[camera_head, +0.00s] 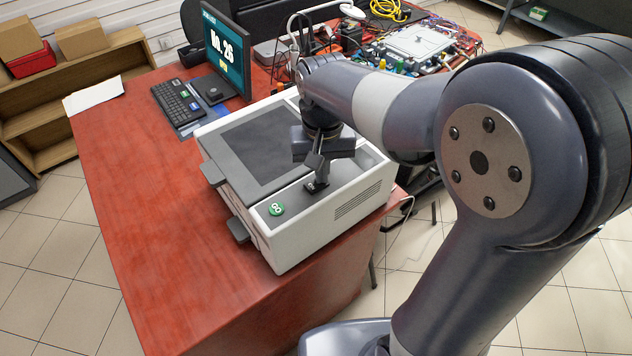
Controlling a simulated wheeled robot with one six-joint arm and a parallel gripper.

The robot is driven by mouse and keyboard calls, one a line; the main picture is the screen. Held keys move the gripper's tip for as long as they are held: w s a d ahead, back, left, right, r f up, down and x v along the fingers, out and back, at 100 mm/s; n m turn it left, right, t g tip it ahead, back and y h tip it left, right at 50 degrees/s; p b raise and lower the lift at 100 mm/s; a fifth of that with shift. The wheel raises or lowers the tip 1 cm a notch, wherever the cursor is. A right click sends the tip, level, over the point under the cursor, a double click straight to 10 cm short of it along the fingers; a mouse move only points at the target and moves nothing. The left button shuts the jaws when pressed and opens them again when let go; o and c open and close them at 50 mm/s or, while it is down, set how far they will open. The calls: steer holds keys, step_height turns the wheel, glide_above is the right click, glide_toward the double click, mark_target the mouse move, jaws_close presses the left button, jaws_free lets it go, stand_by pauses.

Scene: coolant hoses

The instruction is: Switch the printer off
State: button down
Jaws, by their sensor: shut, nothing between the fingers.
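The printer (345,218) is a white and grey box on the near right part of the red desk. A green round mark (276,209) sits at the strip's near left corner. My gripper (317,187) points down over the strip, right of the green mark. Its fingers are shut and empty, with the tips at or just above a small dark part on the printer's top. The fingertips hide most of that part, so I cannot tell whether they touch it or what state it is in.
The red desk (150,200) is clear left of the printer. Cables and a white board (415,45) fill the back right. A wooden shelf (60,90) stands at the left.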

steer(key=shift+r, duration=0.1)
step_height(320, 180, up, 7)
steer(key=p, duration=0.6)
steer(key=shift+f, duration=0.2)
step_height(320, 180, down, 7)
steer(key=b, duration=0.6)
steer(key=shift+r, duration=0.15)
steer(key=shift+r, duration=0.1)
stand_by(0.3)
